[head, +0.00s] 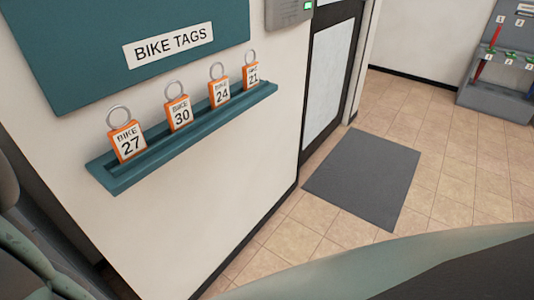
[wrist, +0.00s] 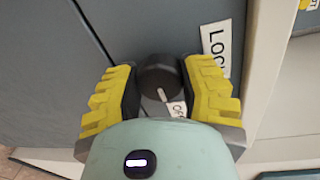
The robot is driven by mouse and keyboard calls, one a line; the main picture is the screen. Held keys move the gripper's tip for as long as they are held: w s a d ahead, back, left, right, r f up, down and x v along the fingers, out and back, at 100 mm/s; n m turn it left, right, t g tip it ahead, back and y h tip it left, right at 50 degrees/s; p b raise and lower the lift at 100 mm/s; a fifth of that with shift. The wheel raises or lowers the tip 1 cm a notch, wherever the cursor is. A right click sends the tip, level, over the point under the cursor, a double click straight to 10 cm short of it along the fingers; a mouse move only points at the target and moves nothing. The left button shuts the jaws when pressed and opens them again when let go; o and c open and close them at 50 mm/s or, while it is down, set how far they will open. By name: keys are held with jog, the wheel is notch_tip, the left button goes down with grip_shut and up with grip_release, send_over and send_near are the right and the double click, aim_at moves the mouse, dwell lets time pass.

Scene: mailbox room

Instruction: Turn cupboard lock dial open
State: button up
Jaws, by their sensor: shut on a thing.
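In the wrist view, the round black lock dial (wrist: 157,78) sits on the grey cupboard front (wrist: 45,65). A short white pointer on it faces the lower part of the picture, close to a small, partly hidden white label (wrist: 177,107) of which "OP" seems to show. A larger white label starting "LOC" (wrist: 217,46) is to the upper right of the dial. My gripper (wrist: 158,70) has its yellow-padded fingers on either side of the dial and is shut on it. The head view shows neither the dial nor my gripper.
In the head view, a teal shelf (head: 105,180) below the "BIKE TAGS" sign (head: 168,45) holds several orange bike tags. A grey mat (head: 365,178) lies on the tiled floor by a door (head: 328,75). A grey rack (head: 490,95) stands at far right.

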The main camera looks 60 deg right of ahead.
jog(key=shift+a+f, duration=0.15)
jog(key=o, duration=1.2)
jog(key=shift+s+a+r, duration=0.1)
jog(key=shift+s+r, duration=0.15)
jog(key=shift+s, duration=1.75)
jog(key=shift+s+d+r, duration=0.1)
jog(key=shift+s+r, duration=0.1)
jog(key=shift+s, duration=1.75)
jog(key=shift+s+a+r, duration=0.1)
jog(key=shift+s+r, duration=0.15)
jog(key=shift+s, duration=1.75)
